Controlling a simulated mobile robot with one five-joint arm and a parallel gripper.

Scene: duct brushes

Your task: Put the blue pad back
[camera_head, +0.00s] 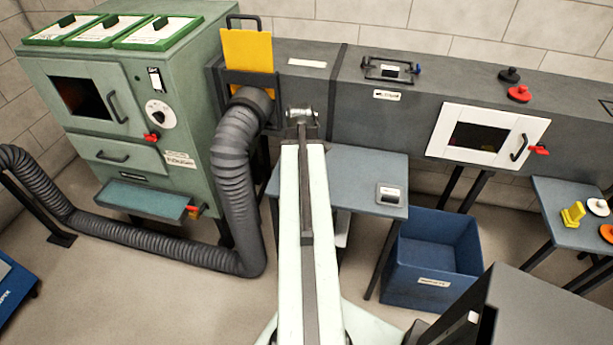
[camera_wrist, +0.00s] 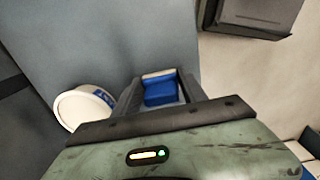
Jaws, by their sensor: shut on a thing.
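The blue pad (camera_wrist: 160,92) shows in the wrist view, with a pale strip along its far edge. It sits between the two dark fingers of my gripper (camera_wrist: 160,80), which is shut on it. A grey-blue table top (camera_wrist: 110,40) lies below; I cannot tell whether the pad touches it. A white round tub (camera_wrist: 82,107) with a blue label is left of the fingers. In the head view my arm's end is over the grey-blue table (camera_head: 370,165) in front of the duct; the gripper and pad are hidden there.
A grey duct (camera_head: 390,110) with a white-framed door (camera_head: 487,135) runs behind the table. A yellow plate (camera_head: 247,50) stands in a slot on it. A small grey box (camera_head: 390,194) sits on the table's right corner. A blue bin (camera_head: 432,258) and a green cabinet (camera_head: 125,110) flank the table.

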